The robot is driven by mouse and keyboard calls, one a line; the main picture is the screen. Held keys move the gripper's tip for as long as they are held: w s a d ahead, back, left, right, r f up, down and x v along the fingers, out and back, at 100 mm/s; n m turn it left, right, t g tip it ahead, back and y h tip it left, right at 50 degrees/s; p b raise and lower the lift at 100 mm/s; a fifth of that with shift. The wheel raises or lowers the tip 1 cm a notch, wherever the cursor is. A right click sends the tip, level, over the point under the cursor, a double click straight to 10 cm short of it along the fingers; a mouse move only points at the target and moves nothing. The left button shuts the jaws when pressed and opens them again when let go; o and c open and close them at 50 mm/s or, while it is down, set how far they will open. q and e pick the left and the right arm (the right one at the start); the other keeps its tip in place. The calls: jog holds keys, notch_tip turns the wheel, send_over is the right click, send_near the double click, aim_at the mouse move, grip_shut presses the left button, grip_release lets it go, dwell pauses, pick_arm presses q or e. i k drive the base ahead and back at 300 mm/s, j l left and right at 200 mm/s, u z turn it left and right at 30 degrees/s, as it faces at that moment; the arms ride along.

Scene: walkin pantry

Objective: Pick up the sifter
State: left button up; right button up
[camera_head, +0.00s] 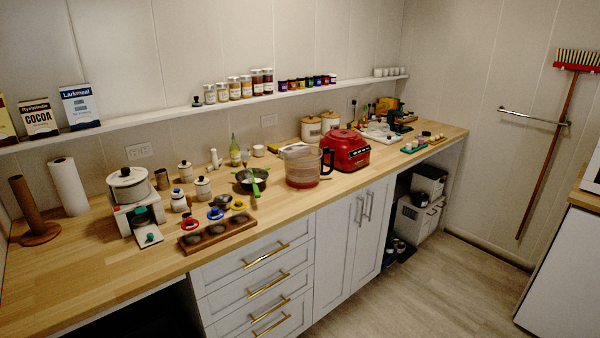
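I cannot tell for certain which item is the sifter. A dark round bowl or pan (243,176) with a bright green handled utensil (255,188) in or against it stands on the wooden counter (105,285), left of the clear food processor bowl (299,168). It may be the sifter, but the detail is too small to tell. Neither of my grippers is in view.
A red appliance (346,149) stands right of the clear bowl. A dark wooden tray (216,233) lies near the counter's front edge, with small coloured items behind it. A lidded pot (129,186) sits on a white stand further left. The left front counter is clear.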

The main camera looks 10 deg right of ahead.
aim_at(259, 176)
jog(key=l+u, duration=0.1)
jog(key=u, duration=1)
jog(key=l+u, duration=0.3)
jog(key=l, duration=0.2)
jog(key=l+u, duration=0.3)
jog(key=l, duration=0.2)
jog(key=l+u, duration=0.3)
jog(key=l, duration=0.15)
jog(key=k+l+u, duration=0.25)
jog(key=l, duration=0.25)
jog(key=l+u, duration=0.3)
jog(key=l, duration=0.15)
